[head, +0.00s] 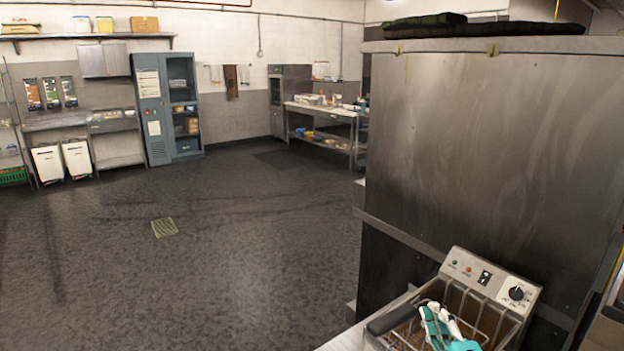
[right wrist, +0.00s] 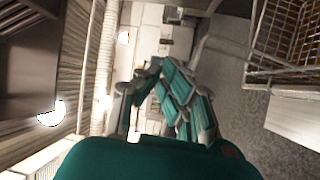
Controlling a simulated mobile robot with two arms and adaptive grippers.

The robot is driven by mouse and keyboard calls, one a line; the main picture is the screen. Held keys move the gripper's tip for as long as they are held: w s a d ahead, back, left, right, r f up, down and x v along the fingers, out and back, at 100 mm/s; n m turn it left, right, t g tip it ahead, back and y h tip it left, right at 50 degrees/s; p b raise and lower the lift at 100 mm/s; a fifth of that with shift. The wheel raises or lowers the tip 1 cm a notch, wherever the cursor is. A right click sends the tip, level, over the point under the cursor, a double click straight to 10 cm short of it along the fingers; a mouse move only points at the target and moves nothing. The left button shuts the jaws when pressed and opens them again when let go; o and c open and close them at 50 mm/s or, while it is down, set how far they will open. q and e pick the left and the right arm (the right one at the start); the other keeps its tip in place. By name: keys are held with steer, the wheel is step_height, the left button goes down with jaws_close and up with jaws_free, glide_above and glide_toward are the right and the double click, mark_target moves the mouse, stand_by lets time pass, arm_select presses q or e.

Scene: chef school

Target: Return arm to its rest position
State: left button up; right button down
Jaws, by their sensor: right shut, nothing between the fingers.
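My right gripper (head: 440,318) is teal and light grey and shows at the bottom right of the head view, in front of the fryer basket. In the right wrist view its fingers (right wrist: 165,82) are shut with nothing held between them. The rest of my right arm is out of the head view. My left gripper is not in view.
A fryer (head: 492,279) with a knob and a wire basket (head: 497,322) is right by my right gripper. A tall steel cabinet (head: 490,150) stands behind it. The dark floor (head: 230,260) at left is open. A blue locker (head: 157,118) stands at the far wall.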

steer(key=s+d+f+m+g+h, duration=0.2)
steer(key=s+f+m+g+h, duration=0.25)
steer(key=s+f+m, duration=0.45)
steer(key=s+a+f+m+g+y, duration=0.15)
steer(key=s+f+g, duration=0.25)
steer(key=s, duration=0.4)
steer(key=s+a+f+m+g, duration=0.2)
steer(key=s+f+m+g, duration=0.1)
steer(key=s+f, duration=0.3)
steer(key=s+a+f+m+g+y, duration=0.1)
steer(key=s+a+f+m+g, duration=0.2)
steer(key=s, duration=0.6)
step_height(320, 180, down, 33)
steer(key=s+d+n+g+b, duration=0.1)
steer(key=s+n+g+b, duration=0.1)
steer(key=b, duration=0.4)
steer(key=s+d+f+g+b, duration=0.1)
steer(key=s+d+f+b, duration=0.2)
steer(key=s+f, duration=1.2)
step_height(320, 180, down, 4)
steer(key=shift+s+r+b, duration=0.15)
steer(key=shift+s+b, duration=0.25)
steer(key=shift+b, duration=0.1)
steer(key=shift+g, duration=0.25)
